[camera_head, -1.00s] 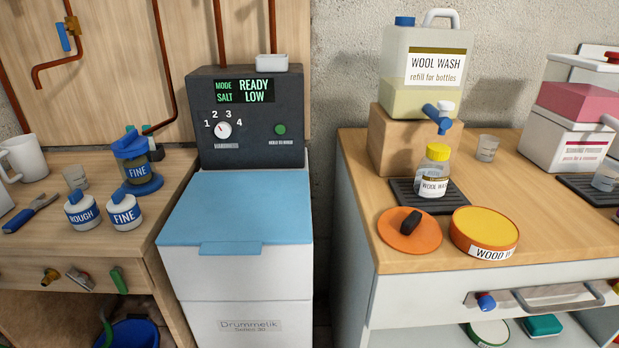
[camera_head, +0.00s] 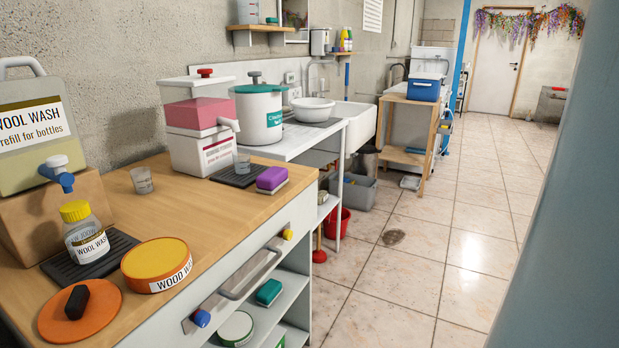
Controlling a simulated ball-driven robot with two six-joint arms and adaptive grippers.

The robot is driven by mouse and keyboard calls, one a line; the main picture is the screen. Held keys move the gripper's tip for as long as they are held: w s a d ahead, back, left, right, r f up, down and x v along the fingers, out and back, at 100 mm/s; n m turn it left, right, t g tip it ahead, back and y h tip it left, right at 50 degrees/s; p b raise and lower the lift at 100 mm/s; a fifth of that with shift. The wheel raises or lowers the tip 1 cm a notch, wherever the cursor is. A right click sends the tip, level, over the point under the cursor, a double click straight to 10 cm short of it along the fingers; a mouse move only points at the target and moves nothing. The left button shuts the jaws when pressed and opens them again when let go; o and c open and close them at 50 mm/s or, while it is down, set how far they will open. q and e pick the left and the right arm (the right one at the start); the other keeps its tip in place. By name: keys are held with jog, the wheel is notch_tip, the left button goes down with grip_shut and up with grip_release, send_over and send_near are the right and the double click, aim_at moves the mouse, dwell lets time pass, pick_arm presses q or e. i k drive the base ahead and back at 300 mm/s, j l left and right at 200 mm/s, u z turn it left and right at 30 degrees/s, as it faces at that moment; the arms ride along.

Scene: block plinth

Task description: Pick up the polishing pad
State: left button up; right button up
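No thing in view is labelled as the polishing pad, so I cannot tell for certain which it is. A purple block with a pale underside (camera_head: 271,180) lies at the far right end of the wooden worktop (camera_head: 215,230). A teal block (camera_head: 269,292) lies on a shelf under the worktop. An orange disc (camera_head: 53,318) with a black knob lies at the near left of the worktop, beside the open round tin labelled WOOD W… (camera_head: 157,262). Neither of my grippers is in view.
A bottle with a yellow cap (camera_head: 86,232) stands on a dark mat below the WOOL WASH canister's tap (camera_head: 58,174). A pink-and-white dispenser (camera_head: 202,133) stands behind the purple block. Tiled floor (camera_head: 400,285) lies open to the right. A pale blue surface blocks the right edge.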

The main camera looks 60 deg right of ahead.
aim_at(272, 181)
jog(key=z, duration=1.65)
